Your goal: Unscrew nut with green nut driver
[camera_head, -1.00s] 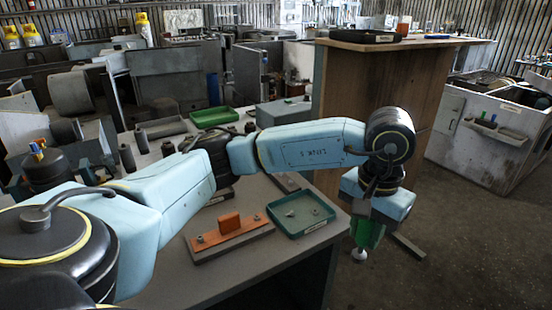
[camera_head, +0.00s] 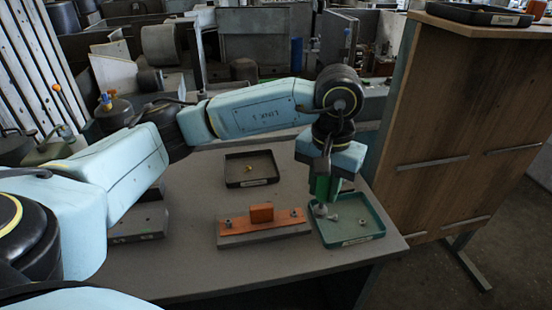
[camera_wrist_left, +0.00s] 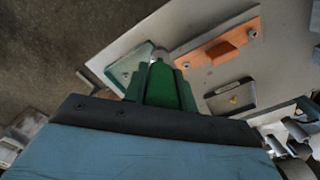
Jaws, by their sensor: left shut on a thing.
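My left gripper (camera_head: 325,188) points down and is shut on the green nut driver, whose green body (camera_wrist_left: 163,86) shows in the left wrist view. Green parts hide where fingers and driver meet. The driver's pale tip (camera_head: 320,210) is over the left part of the green tray (camera_head: 380,236); its exact height is unclear. Left of the tray is an orange plate (camera_head: 245,223) on a grey base, with an upright orange block (camera_head: 262,213) in its middle. A nut (camera_head: 228,223) shows near its left end and another (camera_head: 293,213) near its right end. My right gripper is not in view.
A black tray (camera_head: 232,184) with a small yellow piece (camera_head: 249,168) lies behind the plate. A small grey piece (camera_head: 362,222) lies in the green tray. A tall wooden panel (camera_head: 460,120) stands at the right.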

